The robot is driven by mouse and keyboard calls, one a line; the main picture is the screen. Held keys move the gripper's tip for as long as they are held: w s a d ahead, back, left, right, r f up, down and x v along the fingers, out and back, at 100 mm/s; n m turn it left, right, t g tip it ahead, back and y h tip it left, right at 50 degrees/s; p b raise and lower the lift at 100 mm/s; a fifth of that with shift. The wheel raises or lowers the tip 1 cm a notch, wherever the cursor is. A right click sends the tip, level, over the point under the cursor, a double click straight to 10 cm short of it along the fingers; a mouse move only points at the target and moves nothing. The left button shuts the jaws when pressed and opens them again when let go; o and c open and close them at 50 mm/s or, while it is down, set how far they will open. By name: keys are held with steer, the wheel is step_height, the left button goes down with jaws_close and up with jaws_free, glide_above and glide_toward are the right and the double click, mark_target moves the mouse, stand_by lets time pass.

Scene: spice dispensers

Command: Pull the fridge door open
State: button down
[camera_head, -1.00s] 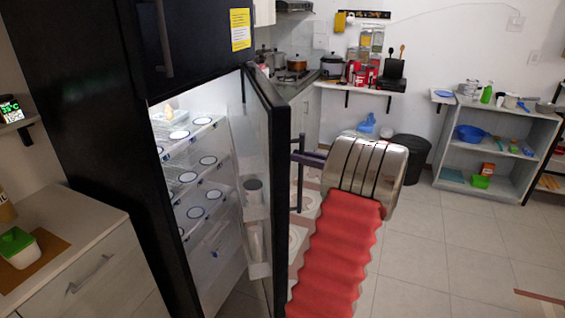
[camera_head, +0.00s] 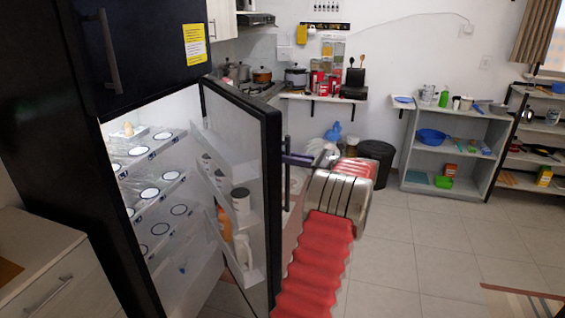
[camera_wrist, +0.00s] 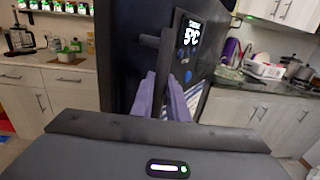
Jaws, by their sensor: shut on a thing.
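The black fridge door (camera_head: 271,200) stands partly open in the head view, swung out toward the right. Its inner shelves hold a white jar and bottles. The lit fridge inside (camera_head: 155,190) shows shelves with round white markers. The door's dark vertical handle (camera_head: 287,172) is on its outer face. My gripper (camera_head: 300,159) reaches the handle from the right and is shut on it. In the wrist view my purple fingers (camera_wrist: 164,100) close around the handle bar (camera_wrist: 150,75), in front of the door with its display (camera_wrist: 190,32). My arm hides part of the door's outer side.
A counter with drawers (camera_head: 40,270) stands left of the fridge. A black bin (camera_head: 376,160) and a grey shelf unit (camera_head: 455,155) stand by the back wall. The tiled floor (camera_head: 410,250) to the right is clear.

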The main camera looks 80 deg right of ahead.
steer(key=shift+s+d, duration=0.55)
steer(key=shift+d, duration=0.3)
steer(key=shift+s+d, duration=0.5)
steer(key=shift+d, duration=0.3)
steer(key=c, duration=1.7)
jaws_free()
steer(key=shift+s, duration=0.1)
steer(key=shift+c, duration=0.2)
steer(key=shift+s, duration=0.1)
steer(key=s+a, duration=0.1)
steer(key=s, duration=1.2)
steer(key=shift+s+a, duration=0.25)
steer(key=shift+a, duration=0.15)
